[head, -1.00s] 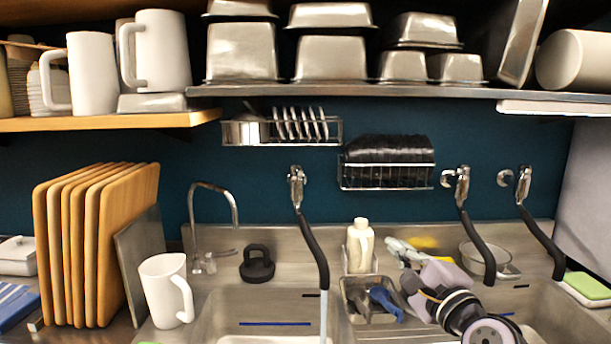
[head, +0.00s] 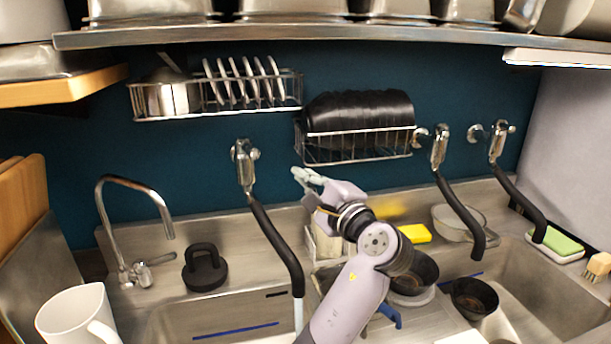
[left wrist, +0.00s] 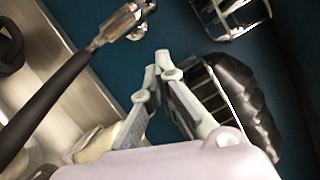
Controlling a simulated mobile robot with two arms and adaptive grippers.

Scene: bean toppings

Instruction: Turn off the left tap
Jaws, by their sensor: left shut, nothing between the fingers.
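The left wall tap (head: 245,165) is metal, with a black spout (head: 277,237) hanging from it. A pale stream of water (head: 298,315) runs from the spout's end into the left sink basin. In the left wrist view the tap's metal body (left wrist: 118,22) shows at the top, with its black spout running down to the left. My left gripper (head: 302,175) is shut and empty, raised right of the tap and apart from it. Its fingertips (left wrist: 164,66) also show in the left wrist view, in front of the blue wall. My right gripper is out of view.
A rack of black bowls (head: 357,125) hangs close to the right of my gripper, and a plate rack (head: 215,95) above the tap. Two more taps (head: 440,150) (head: 497,140) are at the right. A gooseneck faucet (head: 130,185) stands at the left.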

